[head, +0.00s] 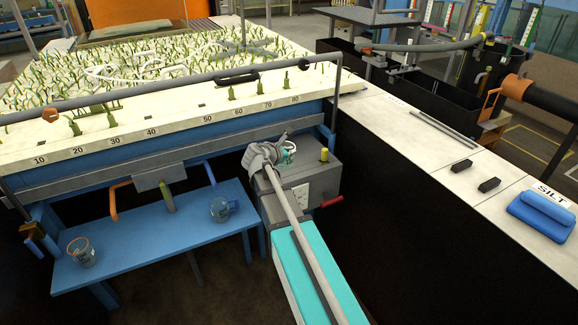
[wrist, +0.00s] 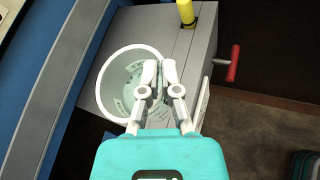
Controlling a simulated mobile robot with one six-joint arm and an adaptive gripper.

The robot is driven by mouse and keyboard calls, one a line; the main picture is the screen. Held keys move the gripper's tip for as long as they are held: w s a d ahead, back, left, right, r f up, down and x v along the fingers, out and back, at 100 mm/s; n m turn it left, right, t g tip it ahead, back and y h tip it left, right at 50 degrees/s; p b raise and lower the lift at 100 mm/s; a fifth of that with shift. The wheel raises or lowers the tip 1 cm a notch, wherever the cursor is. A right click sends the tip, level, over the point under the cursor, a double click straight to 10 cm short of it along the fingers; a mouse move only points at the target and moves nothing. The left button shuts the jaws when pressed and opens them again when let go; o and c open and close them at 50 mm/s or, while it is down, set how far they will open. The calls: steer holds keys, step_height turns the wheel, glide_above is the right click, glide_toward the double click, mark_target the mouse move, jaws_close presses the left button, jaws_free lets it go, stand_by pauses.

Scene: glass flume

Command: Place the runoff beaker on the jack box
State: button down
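The runoff beaker, a clear round vessel with a pale rim and teal-green markings, is at the jack box's upper left in the head view (head: 288,154). It also shows from above in the wrist view (wrist: 113,80). My gripper (wrist: 159,70) is shut on the beaker's right wall, one finger inside the rim and one outside; it shows at the box in the head view too (head: 272,157). The grey jack box (head: 318,172) has a yellow knob on top and a red handle. The beaker overlaps the box's left edge from above; whether it touches the top cannot be told.
A blue bench (head: 150,245) at the left holds an orange-rimmed beaker (head: 82,254) and a bluish round vessel (head: 220,208). The planted flume bed (head: 150,125) stands behind. A white counter (head: 420,135) with black blocks and a blue pad runs along the right.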

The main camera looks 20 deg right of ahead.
mark_target(289, 159)
steer(key=shift+w+f, duration=0.35)
steer(key=shift+f, duration=0.15)
steer(key=shift+w+d+f+b, duration=0.2)
steer(key=shift+w+f+b, duration=0.4)
steer(key=shift+b, duration=0.3)
steer(key=shift+s+f+b, duration=0.2)
steer(key=shift+f+b, duration=1.15)
steer(key=shift+f, duration=0.05)
steer(key=shift+f, duration=0.1)
steer(key=c, duration=0.8)
jaws_free()
